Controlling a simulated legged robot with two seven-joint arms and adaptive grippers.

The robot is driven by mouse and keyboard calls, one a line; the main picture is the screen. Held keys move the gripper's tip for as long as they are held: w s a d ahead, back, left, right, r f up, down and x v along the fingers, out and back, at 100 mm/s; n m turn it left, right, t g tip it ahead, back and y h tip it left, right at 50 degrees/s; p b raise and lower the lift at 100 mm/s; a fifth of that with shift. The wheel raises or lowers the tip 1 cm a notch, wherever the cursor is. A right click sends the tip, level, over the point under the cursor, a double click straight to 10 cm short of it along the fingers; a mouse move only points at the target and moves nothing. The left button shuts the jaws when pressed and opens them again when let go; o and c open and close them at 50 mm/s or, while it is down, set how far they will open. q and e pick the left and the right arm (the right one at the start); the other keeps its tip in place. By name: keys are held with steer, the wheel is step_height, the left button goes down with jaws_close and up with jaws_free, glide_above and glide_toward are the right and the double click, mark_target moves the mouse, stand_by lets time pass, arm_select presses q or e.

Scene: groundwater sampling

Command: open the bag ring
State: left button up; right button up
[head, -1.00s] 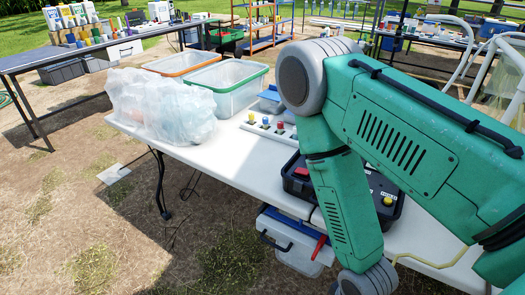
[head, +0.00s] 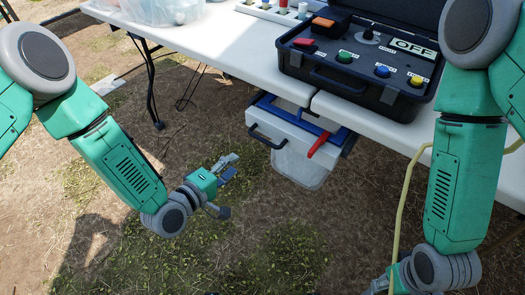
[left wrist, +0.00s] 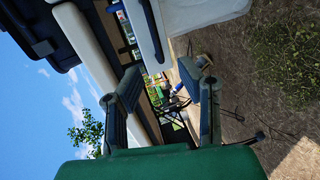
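The bag ring is a white and blue frame (head: 287,124) mounted under the table's front edge in the head view. It has a black handle (head: 266,136) on its left and a red lever (head: 318,145) at its front. A clear bag (head: 300,165) hangs below it. My left gripper (head: 227,184) is open and empty, in the air to the left of and below the frame, apart from it. Its spread fingers also show in the left wrist view (left wrist: 167,92), with a white and blue edge beyond them. My right gripper (head: 378,287) is at the bottom edge, mostly cut off.
A white table (head: 225,38) carries an open black control case (head: 355,75) with coloured buttons and an OFF display. A clear bin (head: 165,10) stands at the back left. A yellow hose (head: 405,195) hangs by my right arm. Grassy ground is clear below.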

mark_target(263, 140)
arm_select(q)
steer(key=b+x, duration=0.1)
steer(key=x, duration=0.3)
steer(key=b+x, duration=0.1)
steer(key=x, duration=0.4)
steer(key=r+b+x, duration=0.1)
steer(key=b+x, duration=0.1)
steer(key=x, duration=0.3)
steer(key=shift+w+d+f, duration=0.1)
steer(key=shift+w+f, duration=0.05)
steer(key=shift+w, duration=0.2)
jaws_close()
